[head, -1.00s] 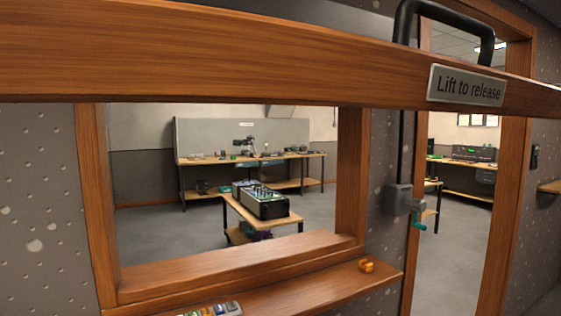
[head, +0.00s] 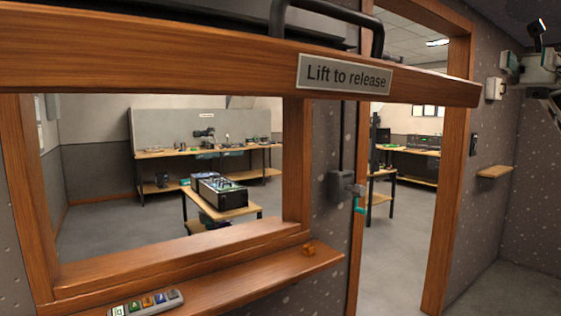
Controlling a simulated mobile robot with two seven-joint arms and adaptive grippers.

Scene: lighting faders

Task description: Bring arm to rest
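My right gripper (head: 538,60) is at the upper right edge, raised beside the right wall and partly cut off by the frame. It is grey and dark with teal patches. It is apart from the bar and the doorway, and I see nothing held in it. It is too small and turned for me to tell whether its fingers are open or shut. My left arm and gripper do not show.
A wooden bar (head: 180,68) labelled "Lift to release" (head: 344,74), with a black handle (head: 373,18), crosses close in front. Below are a ledge (head: 235,283), a button panel (head: 146,303) and a teal crank (head: 359,208). Floor at lower right (head: 505,290) is clear.

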